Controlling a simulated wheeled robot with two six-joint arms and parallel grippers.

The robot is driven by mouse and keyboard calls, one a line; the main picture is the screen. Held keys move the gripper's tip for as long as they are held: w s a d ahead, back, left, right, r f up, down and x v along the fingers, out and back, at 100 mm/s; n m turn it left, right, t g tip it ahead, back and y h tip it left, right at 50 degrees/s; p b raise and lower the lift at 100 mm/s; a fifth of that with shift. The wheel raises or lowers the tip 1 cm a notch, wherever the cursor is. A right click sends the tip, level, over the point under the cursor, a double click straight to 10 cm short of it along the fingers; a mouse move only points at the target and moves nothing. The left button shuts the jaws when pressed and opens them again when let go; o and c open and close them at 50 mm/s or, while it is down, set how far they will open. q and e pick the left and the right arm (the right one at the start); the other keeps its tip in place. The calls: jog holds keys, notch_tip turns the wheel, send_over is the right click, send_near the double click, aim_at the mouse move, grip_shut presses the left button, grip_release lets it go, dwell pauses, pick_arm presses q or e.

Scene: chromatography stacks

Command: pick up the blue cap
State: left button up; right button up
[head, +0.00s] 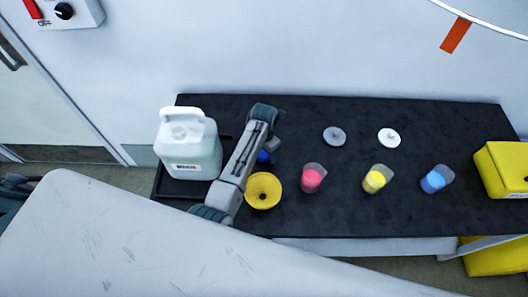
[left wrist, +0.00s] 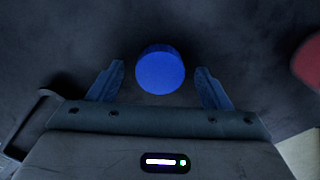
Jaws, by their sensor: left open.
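The blue cap (head: 264,156) lies on the dark bench top, just right of the white jug and partly hidden by my left arm in the head view. In the left wrist view the round blue cap (left wrist: 160,69) sits in the middle, between and slightly beyond the fingertips. My left gripper (left wrist: 160,78) is open, with one finger on each side of the cap and a gap on both sides. In the head view my left gripper (head: 270,150) is mostly hidden by its own wrist. My right gripper is not in view.
A white jug (head: 188,150) stands in a black tray (head: 172,188) to the left. A yellow funnel (head: 263,190) lies close in front of the cap. Beakers with red (head: 312,178), yellow (head: 376,179) and blue (head: 436,180) liquid stand to the right. Two discs lie behind them.

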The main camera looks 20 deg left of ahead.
pick_arm(q)
jog(key=c, duration=1)
